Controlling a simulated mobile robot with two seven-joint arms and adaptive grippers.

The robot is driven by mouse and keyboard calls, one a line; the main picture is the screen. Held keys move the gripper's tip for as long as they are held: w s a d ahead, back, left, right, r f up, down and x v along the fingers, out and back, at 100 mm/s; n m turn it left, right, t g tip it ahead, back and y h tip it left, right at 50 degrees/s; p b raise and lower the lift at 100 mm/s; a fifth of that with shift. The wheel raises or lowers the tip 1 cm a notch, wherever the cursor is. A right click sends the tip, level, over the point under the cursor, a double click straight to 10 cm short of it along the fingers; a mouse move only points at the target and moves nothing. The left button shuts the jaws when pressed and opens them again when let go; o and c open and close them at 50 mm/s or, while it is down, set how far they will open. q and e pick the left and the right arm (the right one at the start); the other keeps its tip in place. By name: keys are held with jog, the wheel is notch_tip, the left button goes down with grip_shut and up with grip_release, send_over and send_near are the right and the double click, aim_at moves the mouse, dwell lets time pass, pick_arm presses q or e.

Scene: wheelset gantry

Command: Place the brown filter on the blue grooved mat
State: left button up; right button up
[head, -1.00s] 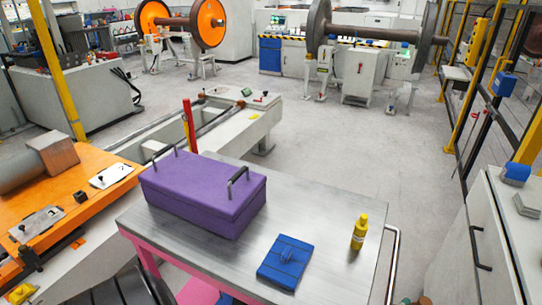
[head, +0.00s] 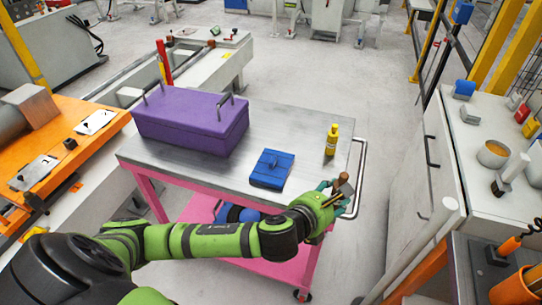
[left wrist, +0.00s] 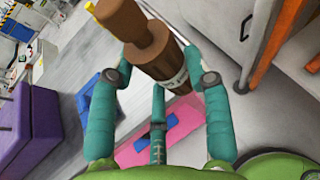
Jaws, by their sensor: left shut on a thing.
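The blue grooved mat (head: 272,168) lies flat on the grey metal top of the pink cart, with a small blue raised piece on it. My left gripper (head: 338,195) is at the cart's right front edge, to the right of the mat and nearer to me. In the left wrist view its teal fingers (left wrist: 165,78) are shut around the brown filter (left wrist: 138,32), a stepped cylinder with a pale band, held tilted. The filter is small and partly covered in the head view (head: 342,181). The mat also shows in the wrist view (left wrist: 98,104), partly behind a finger. My right gripper is out of view.
A purple toolbox (head: 190,120) stands left of the mat on the cart top (head: 275,120). A yellow bottle (head: 332,140) stands right of the mat. The cart's rail (head: 358,180) runs beside my gripper. A white cabinet (head: 405,175) stands at the right.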

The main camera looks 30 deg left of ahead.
pick_arm(q)
jog(key=w+a+r+n+y+p, duration=0.1)
jog(key=w+a+r, duration=0.15)
jog(key=a, duration=0.35)
jog(key=w+a+r, duration=0.1)
jog(key=w+a, duration=0.3)
jog(key=a, duration=0.1)
jog(key=p, duration=0.1)
send_over(263, 178)
jog(key=f, duration=0.6)
jog(key=shift+d+f, duration=0.15)
jog(key=shift+d, duration=0.1)
jog(key=shift+a+f, duration=0.35)
jog(key=shift+f, duration=1.95)
jog(key=shift+f, duration=0.15)
jog(key=o, duration=1.1)
jog(key=shift+o, duration=0.2)
